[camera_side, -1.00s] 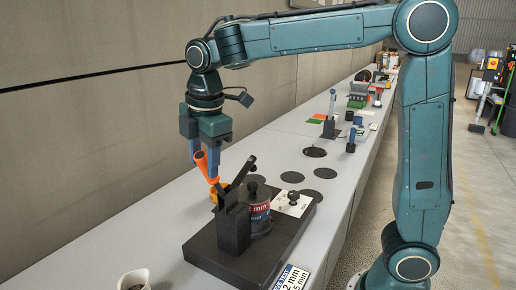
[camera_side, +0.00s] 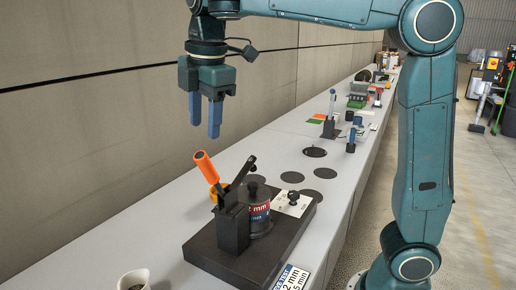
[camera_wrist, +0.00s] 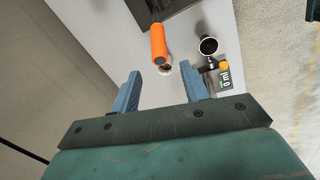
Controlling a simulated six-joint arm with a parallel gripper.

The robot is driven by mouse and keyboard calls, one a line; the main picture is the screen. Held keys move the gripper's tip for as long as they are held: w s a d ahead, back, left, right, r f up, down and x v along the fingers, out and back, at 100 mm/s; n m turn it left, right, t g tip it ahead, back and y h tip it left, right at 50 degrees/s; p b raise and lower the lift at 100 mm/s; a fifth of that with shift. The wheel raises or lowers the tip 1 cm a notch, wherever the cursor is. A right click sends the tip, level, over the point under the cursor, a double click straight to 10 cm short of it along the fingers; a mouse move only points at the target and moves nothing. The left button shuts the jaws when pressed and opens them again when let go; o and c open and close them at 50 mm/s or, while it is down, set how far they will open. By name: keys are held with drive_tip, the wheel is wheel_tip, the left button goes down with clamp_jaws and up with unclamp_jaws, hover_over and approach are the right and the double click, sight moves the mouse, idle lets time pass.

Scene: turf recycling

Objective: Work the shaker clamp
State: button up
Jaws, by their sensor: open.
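The shaker clamp's orange handle (camera_side: 206,167) tilts up and to the left from its dark bracket (camera_side: 233,224) in the side view. A dark clamp arm (camera_side: 244,172) angles up to the right over the sieve can (camera_side: 258,216) with its red and blue label. My gripper (camera_side: 204,136) hangs above and behind the orange handle, fingers pointing down, open and empty, with a clear gap to the handle. In the wrist view the orange handle (camera_wrist: 158,44) shows beyond the gap between the two blue fingers (camera_wrist: 160,98).
The shaker's dark base (camera_side: 205,247) lies on the long grey bench, with a white plate and knob (camera_side: 292,201) on it. A white cup (camera_side: 134,279) stands at the front left. Dark round discs (camera_side: 304,174) lie behind.

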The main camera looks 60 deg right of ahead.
drive_tip(key=shift+s+d+f+m+t, duration=0.95)
drive_tip(key=shift+s+d+m, duration=2.6)
drive_tip(key=shift+s, duration=1.2)
drive_tip(key=s+f+m+t, duration=0.2)
drive_tip(key=s+f+m, duration=0.5)
drive_tip(key=s+f, duration=0.2)
drive_tip(key=shift+s+a+f+m+y, duration=0.25)
drive_tip(key=shift+s+f+m+y, duration=0.1)
drive_tip(key=shift+s, duration=0.6)
